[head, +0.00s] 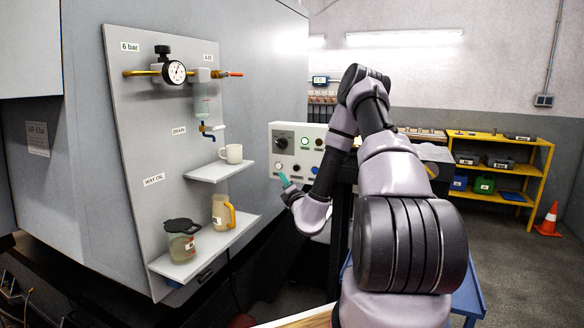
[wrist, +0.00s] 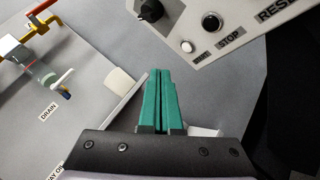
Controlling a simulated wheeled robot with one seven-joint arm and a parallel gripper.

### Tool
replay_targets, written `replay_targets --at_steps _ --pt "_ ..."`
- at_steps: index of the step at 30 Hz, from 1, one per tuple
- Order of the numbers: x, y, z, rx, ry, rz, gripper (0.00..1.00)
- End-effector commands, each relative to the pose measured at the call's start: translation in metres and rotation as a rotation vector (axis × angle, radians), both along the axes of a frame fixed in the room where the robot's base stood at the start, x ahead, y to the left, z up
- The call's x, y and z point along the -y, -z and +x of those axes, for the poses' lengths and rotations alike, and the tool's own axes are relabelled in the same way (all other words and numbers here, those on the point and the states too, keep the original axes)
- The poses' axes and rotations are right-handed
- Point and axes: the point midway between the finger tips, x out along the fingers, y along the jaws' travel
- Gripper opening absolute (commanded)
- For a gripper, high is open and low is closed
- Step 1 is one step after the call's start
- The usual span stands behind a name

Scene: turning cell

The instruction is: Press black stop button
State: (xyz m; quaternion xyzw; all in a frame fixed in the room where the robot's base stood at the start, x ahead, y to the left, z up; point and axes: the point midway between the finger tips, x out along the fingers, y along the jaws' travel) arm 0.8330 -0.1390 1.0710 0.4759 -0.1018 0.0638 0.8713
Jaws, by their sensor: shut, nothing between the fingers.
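The black stop button (wrist: 211,22) is a round, dark cap above the STOP label on the light control panel (wrist: 262,50), at the upper right of the wrist view. It also shows small in the lower row of the panel in the head view (head: 296,167). My gripper (wrist: 160,72) has teal fingers that are shut and empty. They point toward the panel side but are apart from the button, below and left of it in the wrist view. In the head view my gripper (head: 284,179) is at the panel's lower left edge.
A white button (wrist: 188,46) sits left of the stop button, with a black rotary knob (wrist: 151,10) beyond. A grey board carries a gauge (head: 174,72), a mug (head: 231,153) and jugs on shelves. A yellow rack (head: 497,165) stands at the back right.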

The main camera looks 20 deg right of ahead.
Motion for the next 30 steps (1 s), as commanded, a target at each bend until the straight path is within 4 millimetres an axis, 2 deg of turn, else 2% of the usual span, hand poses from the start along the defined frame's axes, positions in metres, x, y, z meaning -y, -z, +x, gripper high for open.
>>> replay_targets --at_steps 4,17,30 --pt "0.006 0.008 -0.001 -0.012 0.026 0.016 0.0" --pt "0.009 0.008 0.002 -0.011 0.028 0.015 0.0" --pt "0.049 0.007 0.041 -0.01 0.029 0.013 0.0"
